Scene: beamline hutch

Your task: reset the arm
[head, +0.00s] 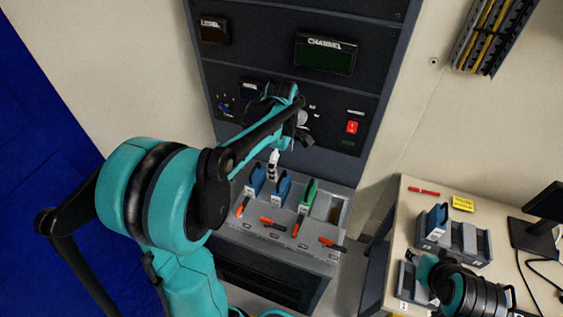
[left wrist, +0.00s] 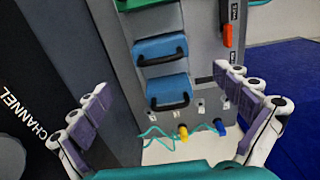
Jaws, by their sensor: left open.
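My left arm reaches from the left across the panel in the head view. My left gripper (head: 273,163) hangs over the lower console, and one pale fingertip shows; the rest is hidden by the arm. In the left wrist view the left gripper (left wrist: 170,122) is open, its two purple-padded fingers wide apart with nothing between them. Blue handled modules (left wrist: 168,90) lie beyond the fingers. In the head view, two blue modules (head: 281,190) and a green one (head: 308,194) sit in the console. A part of my right arm shows at lower right; its fingers do not show.
The console (head: 330,262) has several orange levers. The upright panel has a CHANNEL display (head: 325,55) and a red switch (head: 352,127). At right a desk (head: 400,222) bears a grey rack (head: 470,240) with a blue module, a yellow note (head: 462,204) and a monitor (head: 545,215).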

